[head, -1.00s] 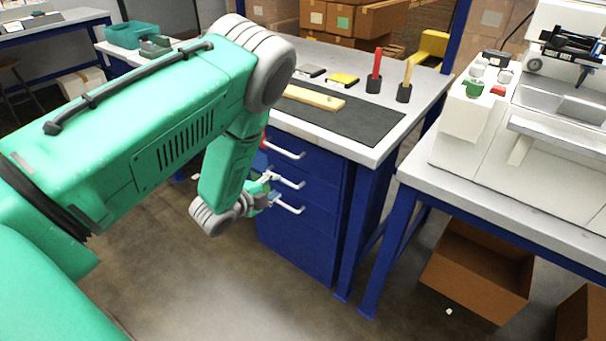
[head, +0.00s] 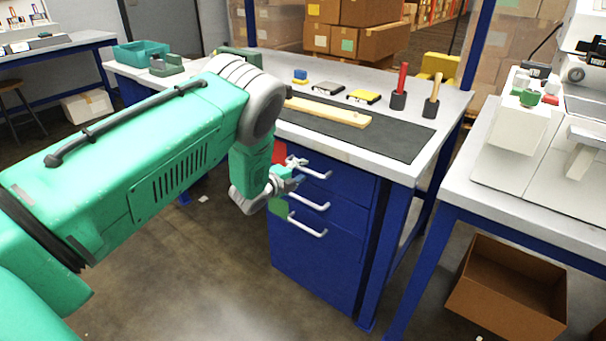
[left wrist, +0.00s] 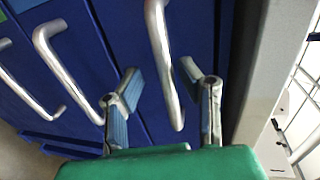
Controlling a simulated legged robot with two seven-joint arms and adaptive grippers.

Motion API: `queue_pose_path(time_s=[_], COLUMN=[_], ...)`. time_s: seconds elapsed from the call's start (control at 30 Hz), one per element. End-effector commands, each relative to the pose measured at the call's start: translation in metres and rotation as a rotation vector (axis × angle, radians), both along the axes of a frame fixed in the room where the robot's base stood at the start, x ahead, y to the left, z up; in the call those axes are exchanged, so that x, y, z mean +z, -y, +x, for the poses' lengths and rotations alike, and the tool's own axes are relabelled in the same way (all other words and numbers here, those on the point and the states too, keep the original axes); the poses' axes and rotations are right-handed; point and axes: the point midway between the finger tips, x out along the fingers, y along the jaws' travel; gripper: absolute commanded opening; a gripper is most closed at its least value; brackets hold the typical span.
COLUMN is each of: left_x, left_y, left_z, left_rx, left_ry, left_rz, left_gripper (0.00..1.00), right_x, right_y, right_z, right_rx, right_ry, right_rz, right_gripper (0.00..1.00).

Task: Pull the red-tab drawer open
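The blue drawer cabinet (head: 312,262) under the workbench has three stacked drawers with pale bar handles. A red tab (head: 279,152) shows at the left of the top drawer (head: 345,182), partly hidden by my arm. My left gripper (head: 294,172) is at the left end of the top drawer's handle (head: 318,174). In the left wrist view, my left gripper (left wrist: 160,76) is open, with one finger on each side of the top handle (left wrist: 163,40). Neither finger is visibly closed on it. The drawers look shut. My right gripper is out of view.
The middle handle (head: 308,201) and the bottom handle (head: 307,225), with a green tab (head: 280,208), lie just below. The benchtop (head: 405,165) overhangs the drawers. An open cardboard box (head: 508,290) stands on the floor at right. The floor before the cabinet is clear.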

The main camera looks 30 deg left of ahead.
Motion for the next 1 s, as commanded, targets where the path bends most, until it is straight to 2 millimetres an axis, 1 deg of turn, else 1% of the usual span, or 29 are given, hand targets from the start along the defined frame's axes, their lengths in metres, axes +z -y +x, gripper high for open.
queue_pose_path(time_s=[0.1,0.33,0.37,0.4,0.43,0.47,0.77,0.8,0.83,0.87,1.0], left_x=[0.001,0.003,0.003,0.002,0.001,0.001,0.0,0.0,0.0,0.0,0.001], left_y=[0.004,0.007,0.006,0.005,0.004,0.003,-0.003,-0.003,-0.003,-0.003,0.001], left_z=[0.006,0.006,0.006,0.006,0.006,0.006,0.005,0.005,0.005,0.005,0.005], left_rx=[-0.002,-0.002,-0.002,-0.002,-0.002,-0.002,0.006,0.008,0.008,0.008,0.004], left_ry=[0.001,0.001,0.001,0.001,0.0,0.0,0.0,-0.001,-0.001,-0.001,0.0], left_rz=[0.003,0.006,0.005,0.003,0.002,0.001,0.001,0.003,0.003,0.003,0.003], left_gripper=[0.33,0.33,0.29,0.15,0.04,0.0,0.0,0.15,0.25,0.33,0.33], right_x=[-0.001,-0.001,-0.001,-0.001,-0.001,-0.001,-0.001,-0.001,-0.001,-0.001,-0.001], right_y=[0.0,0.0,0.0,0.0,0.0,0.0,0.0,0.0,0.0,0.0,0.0], right_z=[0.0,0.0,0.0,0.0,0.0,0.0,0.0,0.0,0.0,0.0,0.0], right_rx=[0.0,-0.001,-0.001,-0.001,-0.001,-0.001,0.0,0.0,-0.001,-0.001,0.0], right_ry=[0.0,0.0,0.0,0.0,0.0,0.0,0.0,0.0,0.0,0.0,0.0], right_rz=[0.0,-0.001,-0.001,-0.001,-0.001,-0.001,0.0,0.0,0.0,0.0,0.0], right_gripper=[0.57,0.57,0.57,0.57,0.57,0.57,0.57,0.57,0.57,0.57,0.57])
